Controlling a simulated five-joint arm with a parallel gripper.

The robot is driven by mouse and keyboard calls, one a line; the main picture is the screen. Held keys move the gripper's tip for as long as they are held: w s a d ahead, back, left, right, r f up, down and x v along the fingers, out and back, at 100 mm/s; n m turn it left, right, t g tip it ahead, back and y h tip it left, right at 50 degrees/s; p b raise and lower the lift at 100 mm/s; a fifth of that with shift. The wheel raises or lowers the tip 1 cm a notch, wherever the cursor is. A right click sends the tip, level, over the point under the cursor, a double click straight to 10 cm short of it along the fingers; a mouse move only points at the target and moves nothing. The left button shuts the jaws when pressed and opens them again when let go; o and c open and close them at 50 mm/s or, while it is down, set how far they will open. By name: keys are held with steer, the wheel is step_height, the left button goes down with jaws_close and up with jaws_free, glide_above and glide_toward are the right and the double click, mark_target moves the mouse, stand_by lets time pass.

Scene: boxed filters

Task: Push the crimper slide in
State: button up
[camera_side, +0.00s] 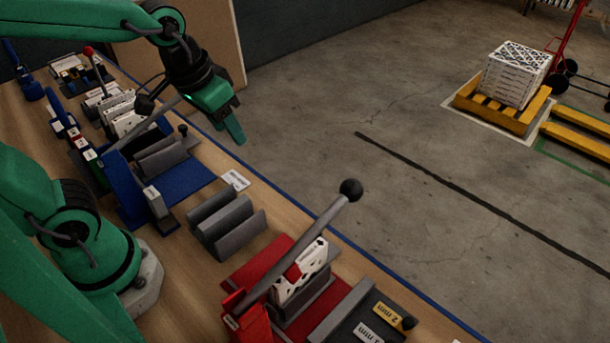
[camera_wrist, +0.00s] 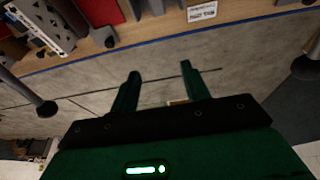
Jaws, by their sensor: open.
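My gripper (camera_side: 237,138) hangs open and empty past the bench's blue edge, beside the blue station. Its two green fingers stand apart in the wrist view (camera_wrist: 159,70). A red station (camera_side: 262,277) with a long grey lever (camera_side: 305,240) ending in a black ball stands at the bench's near end, a white perforated part (camera_side: 300,278) in it. I cannot tell which part is the crimper slide. In the wrist view the white part (camera_wrist: 45,22) and the lever's ball (camera_wrist: 47,108) show at left.
A blue station (camera_side: 185,188) with its own lever stands left of a grey slotted rack (camera_side: 226,225). White parts (camera_side: 118,112) stand farther back. A label card (camera_side: 236,180) lies near the edge. The floor beyond is clear near the bench; a loaded yellow pallet (camera_side: 492,108) stands far off.

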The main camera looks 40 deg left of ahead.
steer(key=w+d+f+m+g, duration=0.1)
steer(key=w+d+f+m, duration=0.1)
steer(key=d+f+m, duration=0.1)
steer(key=w+d+f+m+g, duration=0.1)
steer(key=w+d+f+m, duration=0.1)
steer(key=d+f, duration=0.3)
steer(key=w+d+f+m+g, duration=0.1)
steer(key=w+d+f+m, duration=0.1)
steer(key=d, duration=0.5)
steer(key=shift+w+d+f+m+g+y, duration=0.1)
steer(key=shift+d+f+m+g+y, duration=0.05)
steer(key=shift+f+m, duration=0.35)
steer(key=shift+w+d+f+m+g+y, duration=0.1)
steer(key=shift+d+f+m+g+y, duration=0.05)
steer(key=shift+f+m, duration=0.3)
steer(key=shift+f, duration=0.2)
steer(key=shift+f, duration=3.75)
jaws_close()
